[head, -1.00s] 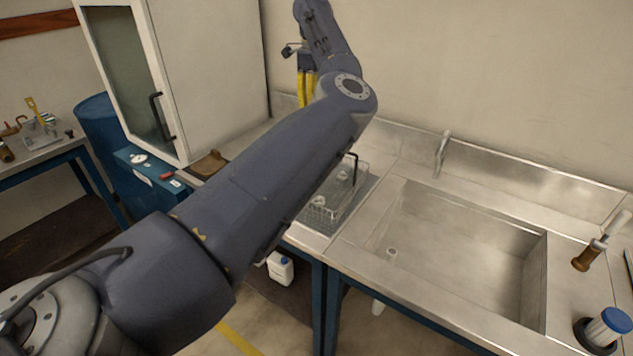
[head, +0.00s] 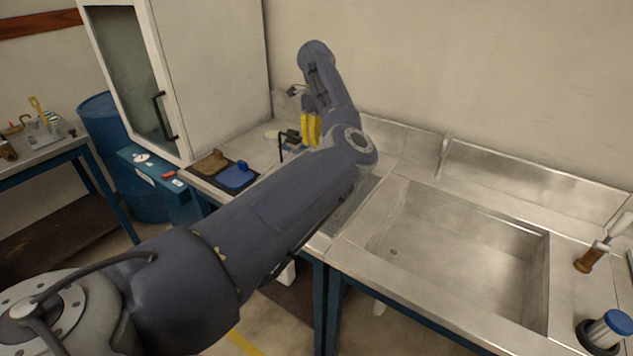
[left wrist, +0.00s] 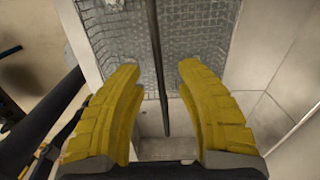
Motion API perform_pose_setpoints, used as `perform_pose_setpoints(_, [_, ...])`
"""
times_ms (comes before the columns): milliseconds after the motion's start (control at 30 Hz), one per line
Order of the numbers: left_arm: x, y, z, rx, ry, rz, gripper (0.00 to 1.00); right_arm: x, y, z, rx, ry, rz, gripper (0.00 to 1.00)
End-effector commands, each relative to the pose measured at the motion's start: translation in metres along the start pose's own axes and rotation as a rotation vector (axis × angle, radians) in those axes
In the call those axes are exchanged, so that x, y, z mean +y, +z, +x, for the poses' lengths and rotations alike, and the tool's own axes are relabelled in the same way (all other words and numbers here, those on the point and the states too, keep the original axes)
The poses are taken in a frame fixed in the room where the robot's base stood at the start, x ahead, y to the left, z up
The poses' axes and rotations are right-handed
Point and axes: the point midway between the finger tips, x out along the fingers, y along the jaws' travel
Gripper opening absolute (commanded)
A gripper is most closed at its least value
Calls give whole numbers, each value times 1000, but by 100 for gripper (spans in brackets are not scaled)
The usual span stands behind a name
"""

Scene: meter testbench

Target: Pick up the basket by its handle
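In the left wrist view a grey wire-mesh basket (left wrist: 130,45) lies beneath my left gripper (left wrist: 161,72). Its thin dark handle (left wrist: 155,55) runs up between the two yellow fingers, which stand apart on either side of it. I see a gap on both sides, so the gripper is open around the handle. In the head view my left gripper (head: 311,130) points down over the bench, partly behind my wrist. A dark hooked bar (head: 281,147) stands just left of it. My forearm hides most of the basket area. My right gripper is not in view.
A steel sink (head: 450,250) with a tap (head: 445,150) lies to the right. A white cabinet (head: 205,75) stands at the left. A blue item (head: 236,176) and a brown item (head: 209,163) rest on the bench before it. A blue-capped jar (head: 606,328) stands at far right.

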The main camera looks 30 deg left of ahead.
Motion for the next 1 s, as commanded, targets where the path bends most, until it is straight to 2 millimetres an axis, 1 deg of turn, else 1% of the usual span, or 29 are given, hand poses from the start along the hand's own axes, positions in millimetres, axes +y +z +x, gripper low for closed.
perform_pose_setpoints(33, [0,0,6,-1,2,-1,34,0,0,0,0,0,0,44])
perform_pose_setpoints(100, [0,0,13,-1,0,-1,34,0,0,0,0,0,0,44])
perform_pose_setpoints(200, [0,0,19,-2,0,-1,34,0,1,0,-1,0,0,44])
perform_pose_setpoints(500, [0,0,22,0,-2,-1,34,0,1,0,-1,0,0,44])
perform_pose_setpoints(533, [0,0,22,0,-2,-1,36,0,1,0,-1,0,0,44])
perform_pose_setpoints(833, [0,0,22,0,-1,-1,1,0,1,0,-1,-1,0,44])
perform_pose_setpoints(867, [0,0,22,0,-1,-1,0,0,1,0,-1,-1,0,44])
perform_pose_setpoints(1000, [0,0,22,0,-1,-1,0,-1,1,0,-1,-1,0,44])
